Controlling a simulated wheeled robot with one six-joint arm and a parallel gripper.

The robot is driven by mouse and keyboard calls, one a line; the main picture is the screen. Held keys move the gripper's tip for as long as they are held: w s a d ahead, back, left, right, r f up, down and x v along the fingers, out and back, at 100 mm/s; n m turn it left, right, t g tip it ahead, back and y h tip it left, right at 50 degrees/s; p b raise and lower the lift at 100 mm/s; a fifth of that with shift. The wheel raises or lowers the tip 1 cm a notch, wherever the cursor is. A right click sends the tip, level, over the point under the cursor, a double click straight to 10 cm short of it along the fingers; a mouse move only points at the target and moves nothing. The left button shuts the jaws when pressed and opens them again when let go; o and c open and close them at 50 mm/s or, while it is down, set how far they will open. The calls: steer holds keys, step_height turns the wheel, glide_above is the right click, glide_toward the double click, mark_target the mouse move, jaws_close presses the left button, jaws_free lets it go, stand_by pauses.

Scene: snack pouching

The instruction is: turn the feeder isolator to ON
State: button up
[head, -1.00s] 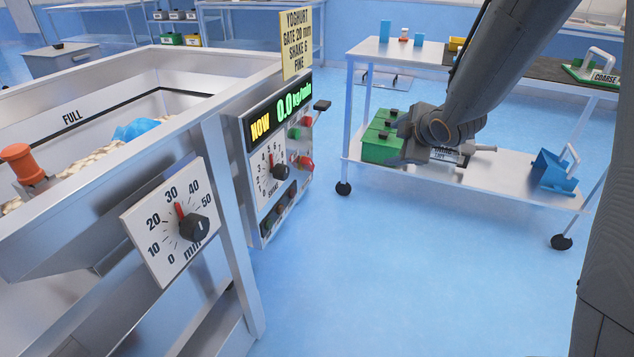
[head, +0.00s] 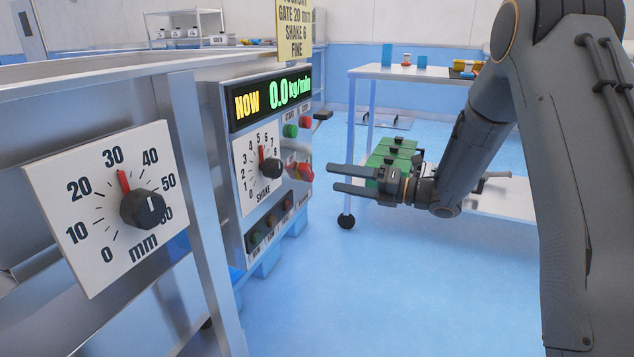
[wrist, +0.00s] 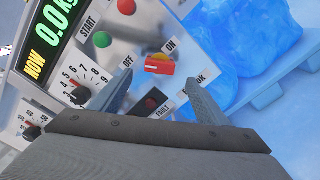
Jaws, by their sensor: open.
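The feeder isolator, a red handle on a yellow base, shows in the wrist view (wrist: 159,68) between the labels OFF and ON. Its handle lies across the picture nearer OFF's height, but I cannot tell for sure which label it points to. In the head view the isolator (head: 300,171) is on the right side of the grey control panel (head: 232,150). My gripper (head: 333,178) is open and empty, just right of the panel, pointing at it. In the wrist view the gripper's fingers (wrist: 160,79) spread to either side of the handle, apparently short of it.
The SHAKE dial (head: 270,166) and green start button (head: 290,131) are on the panel. The mm dial (head: 142,208) is nearer, on the left. A trolley (head: 500,200) with green boxes stands behind my arm. Blue floor is clear.

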mark_target(311, 173)
steer(key=b+x, duration=0.1)
steer(key=x, duration=0.6)
steer(key=shift+b, duration=0.3)
steer(key=c, duration=1)
